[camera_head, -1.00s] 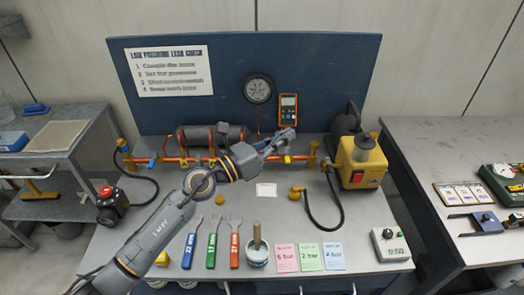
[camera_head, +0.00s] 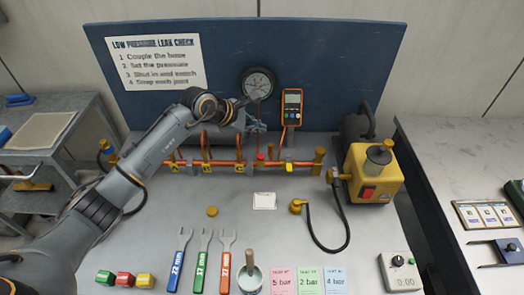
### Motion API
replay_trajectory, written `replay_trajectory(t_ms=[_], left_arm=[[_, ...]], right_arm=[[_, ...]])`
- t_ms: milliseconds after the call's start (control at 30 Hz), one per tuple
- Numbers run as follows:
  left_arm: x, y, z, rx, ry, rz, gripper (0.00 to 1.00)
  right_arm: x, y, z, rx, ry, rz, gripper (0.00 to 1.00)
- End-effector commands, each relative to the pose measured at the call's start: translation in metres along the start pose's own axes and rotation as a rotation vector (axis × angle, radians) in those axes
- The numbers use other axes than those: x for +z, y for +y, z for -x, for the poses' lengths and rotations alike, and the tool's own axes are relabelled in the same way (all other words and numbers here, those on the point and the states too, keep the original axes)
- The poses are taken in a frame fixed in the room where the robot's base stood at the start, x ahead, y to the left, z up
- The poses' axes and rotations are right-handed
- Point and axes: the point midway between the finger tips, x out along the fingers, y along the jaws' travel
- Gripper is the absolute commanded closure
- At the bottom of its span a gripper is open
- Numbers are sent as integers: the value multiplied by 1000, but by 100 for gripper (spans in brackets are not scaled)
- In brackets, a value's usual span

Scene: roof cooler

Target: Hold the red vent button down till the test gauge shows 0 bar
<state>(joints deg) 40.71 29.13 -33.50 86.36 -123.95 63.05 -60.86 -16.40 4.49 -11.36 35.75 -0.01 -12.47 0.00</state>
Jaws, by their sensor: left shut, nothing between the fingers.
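A small red cap (camera_head: 260,157), which looks like the vent button, stands on the copper pipe line (camera_head: 225,167) at the back of the bench. My left gripper (camera_head: 256,126) is shut and empty, just above the red cap and apart from it, in front of the blue board. A round dial gauge (camera_head: 258,83) is on the board above the gripper; its reading is too small to make out. An orange handheld meter (camera_head: 292,106) hangs to its right; its display is not legible. My right gripper is not in view.
A yellow pump (camera_head: 371,175) with a black hose stands at the right of the pipe. Several wrenches (camera_head: 202,260), a pot with a brush (camera_head: 249,279) and coloured cards (camera_head: 309,281) lie at the front. The middle of the bench is mostly clear.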

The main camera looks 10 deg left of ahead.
Motion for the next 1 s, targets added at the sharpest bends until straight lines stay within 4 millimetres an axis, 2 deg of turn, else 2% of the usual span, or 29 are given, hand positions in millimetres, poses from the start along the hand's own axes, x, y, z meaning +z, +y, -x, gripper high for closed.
replay_trajectory(t_ms=[33, 100, 200, 333, 600, 833, 900, 1000], left_arm=[[0, 0, 0, 0, -1, 1, 100], [0, 0, 0, 0, -1, 1, 100], [0, 0, 0, 0, -2, 2, 100], [-2, -3, -4, 0, -2, 2, 100], [-16, -18, -23, -2, -4, 5, 100], [-32, -34, -47, -1, -4, 5, 100], [-39, -39, -54, 1, -2, 2, 100], [-43, -43, -60, 1, -2, 1, 100]], right_arm=[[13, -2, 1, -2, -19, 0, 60], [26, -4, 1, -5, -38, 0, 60], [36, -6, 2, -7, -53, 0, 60], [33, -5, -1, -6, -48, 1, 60], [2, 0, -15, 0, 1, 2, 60], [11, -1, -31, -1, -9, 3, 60], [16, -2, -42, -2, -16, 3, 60], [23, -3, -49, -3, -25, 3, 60]])
